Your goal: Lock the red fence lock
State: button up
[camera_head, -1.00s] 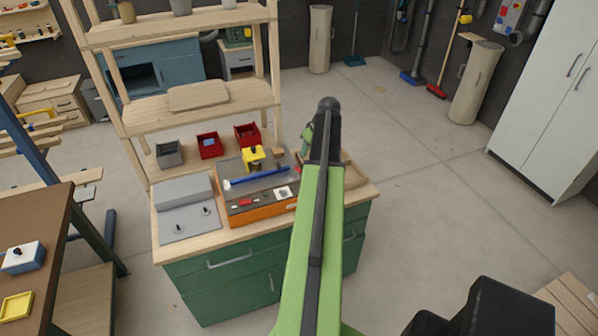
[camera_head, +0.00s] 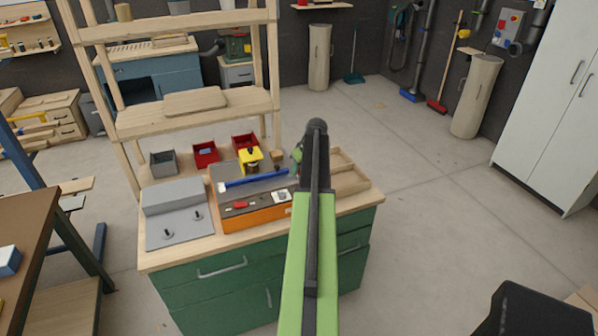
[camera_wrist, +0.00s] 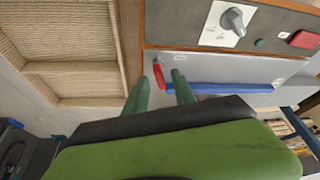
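The red fence lock (camera_wrist: 159,77) is a small red lever at the near end of the blue fence bar (camera_wrist: 225,88) in the wrist view. In the head view the blue fence (camera_head: 256,179) lies across the grey top of the orange-fronted machine (camera_head: 255,217), and my arm hides the lock. My gripper (camera_wrist: 160,77) is open, its two green fingers apart with the red lever showing between their tips. I cannot tell whether they touch it. In the head view only a bit of my gripper (camera_head: 298,158) shows beside the arm.
The machine's front carries a dial (camera_wrist: 233,20) and a red switch (camera_wrist: 305,40). A wooden tray (camera_wrist: 75,80) lies beside the machine. A grey two-knob unit (camera_head: 180,230) stands left on the green bench (camera_head: 225,265).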

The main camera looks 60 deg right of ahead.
grip_shut()
jog(key=m, duration=0.1)
jog(key=m+h, duration=0.1)
jog(key=shift+a+m, duration=0.2)
jog(key=shift+m, duration=0.1)
jog(key=shift+d+m+g, duration=0.1)
jog(key=shift+m+g, duration=0.3)
jog(key=shift+m, duration=0.3)
jog(key=shift+o, duration=0.6)
grip_release()
jog(key=shift+w, duration=0.1)
